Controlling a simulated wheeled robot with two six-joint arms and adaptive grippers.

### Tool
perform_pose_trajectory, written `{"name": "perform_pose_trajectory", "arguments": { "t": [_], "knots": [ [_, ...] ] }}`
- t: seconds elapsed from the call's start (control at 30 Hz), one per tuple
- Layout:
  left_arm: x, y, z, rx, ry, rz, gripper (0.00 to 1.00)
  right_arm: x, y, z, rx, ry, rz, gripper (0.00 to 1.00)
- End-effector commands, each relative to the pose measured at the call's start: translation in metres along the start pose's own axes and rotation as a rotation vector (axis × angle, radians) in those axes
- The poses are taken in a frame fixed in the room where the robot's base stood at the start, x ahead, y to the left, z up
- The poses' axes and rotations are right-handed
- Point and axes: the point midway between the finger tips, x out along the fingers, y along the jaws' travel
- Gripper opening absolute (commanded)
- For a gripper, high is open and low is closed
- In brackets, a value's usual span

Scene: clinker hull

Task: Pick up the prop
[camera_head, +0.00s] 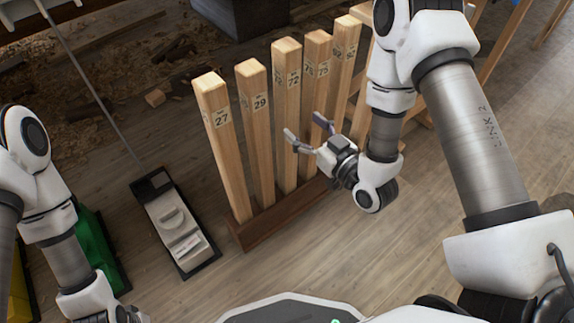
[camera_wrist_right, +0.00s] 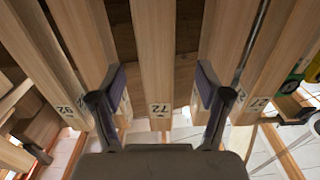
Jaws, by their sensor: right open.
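Several upright wooden props with numbers stand in a row in a dark wooden rack (camera_head: 285,218). From left to right they are prop 27 (camera_head: 221,145), prop 29 (camera_head: 259,140), prop 72 (camera_head: 287,95), a prop whose number looks like 75 (camera_head: 316,85), and prop 92 (camera_head: 345,68). My right gripper (camera_head: 305,127) is open and empty in front of prop 72. In the right wrist view, prop 72 (camera_wrist_right: 155,60) stands between the spread fingers of this gripper (camera_wrist_right: 164,98), with no clear contact. My left arm shows at the left edge; its gripper is outside the picture.
A black tray (camera_head: 185,270) with a pale tool-like object (camera_head: 172,220) lies on the floor left of the rack. A green container (camera_head: 95,250) stands at far left, partly behind my left arm. Wood shavings and scraps (camera_head: 155,97) lie at the back. Plank floor in front is clear.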

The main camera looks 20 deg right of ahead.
Motion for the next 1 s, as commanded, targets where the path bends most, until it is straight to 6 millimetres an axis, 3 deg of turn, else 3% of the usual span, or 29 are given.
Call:
{"name": "perform_pose_trajectory", "arguments": {
  "t": [0.43, 0.7, 0.9, 0.93, 1.0],
  "knots": [
    [0.033, 0.0, 0.0, -0.002, 0.001, 0.0, 0.4, 0.069, 0.006, -0.001, -0.003, 0.006, -0.002, 0.76],
    [0.032, -0.001, -0.001, -0.003, 0.002, 0.0, 0.4, 0.074, 0.006, -0.004, 0.0, 0.002, 0.001, 0.76],
    [0.032, -0.001, -0.001, -0.003, 0.002, 0.0, 0.4, 0.074, 0.006, -0.004, 0.0, 0.002, 0.001, 0.05],
    [0.032, -0.001, -0.001, -0.003, 0.002, 0.0, 0.4, 0.074, 0.006, -0.004, 0.0, 0.001, 0.001, 0.0],
    [0.032, -0.001, -0.001, -0.003, 0.002, 0.0, 0.4, 0.074, 0.007, -0.005, 0.0, 0.005, 0.001, 0.0]
  ]
}}
